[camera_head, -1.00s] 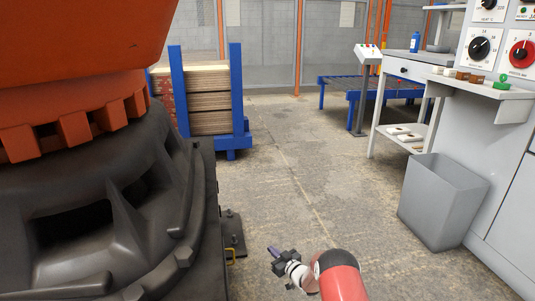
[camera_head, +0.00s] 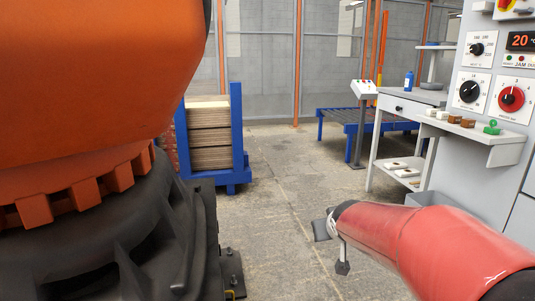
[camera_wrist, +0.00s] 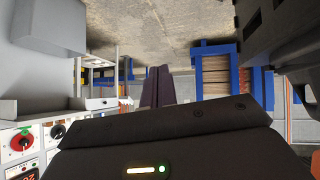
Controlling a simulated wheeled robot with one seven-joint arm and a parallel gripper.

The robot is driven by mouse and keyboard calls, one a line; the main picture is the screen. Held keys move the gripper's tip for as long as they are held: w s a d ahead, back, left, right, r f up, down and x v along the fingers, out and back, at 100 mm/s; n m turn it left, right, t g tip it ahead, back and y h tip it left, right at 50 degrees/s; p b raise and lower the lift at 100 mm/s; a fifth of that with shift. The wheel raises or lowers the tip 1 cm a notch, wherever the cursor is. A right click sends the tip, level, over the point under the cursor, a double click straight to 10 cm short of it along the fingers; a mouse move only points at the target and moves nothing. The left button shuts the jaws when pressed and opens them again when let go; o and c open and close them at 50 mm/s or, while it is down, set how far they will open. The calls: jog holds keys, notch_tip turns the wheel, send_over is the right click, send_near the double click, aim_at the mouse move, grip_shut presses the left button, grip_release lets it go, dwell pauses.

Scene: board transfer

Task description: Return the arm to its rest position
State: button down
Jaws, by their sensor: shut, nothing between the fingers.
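My red arm (camera_head: 415,240) reaches in from the lower right of the head view, over the concrete floor. At its far end small dark and pale parts of the wrist show, and the fingers cannot be made out there. In the wrist view, which is upside down, my gripper (camera_wrist: 158,72) shows as two dark purple fingers close together with nothing between them. It is shut and empty, and touches nothing that I can see.
A large orange and black machine (camera_head: 90,100) fills the left. A blue rack (camera_head: 238,120) holds stacked boards behind it. A grey control cabinet (camera_head: 495,70) and white bench (camera_head: 400,98) stand right. A grey bin (camera_head: 432,198) is partly hidden by my arm. The middle floor is clear.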

jog(key=s+r+m+g+p, duration=0.1)
jog(key=s+r+g+p, duration=0.1)
jog(key=s, duration=2.7)
jog(key=shift+s+a+m+g+y+p, duration=0.25)
jog(key=shift+g+p, duration=0.35)
jog(key=shift+g, duration=0.6)
jog(key=shift+r, duration=0.1)
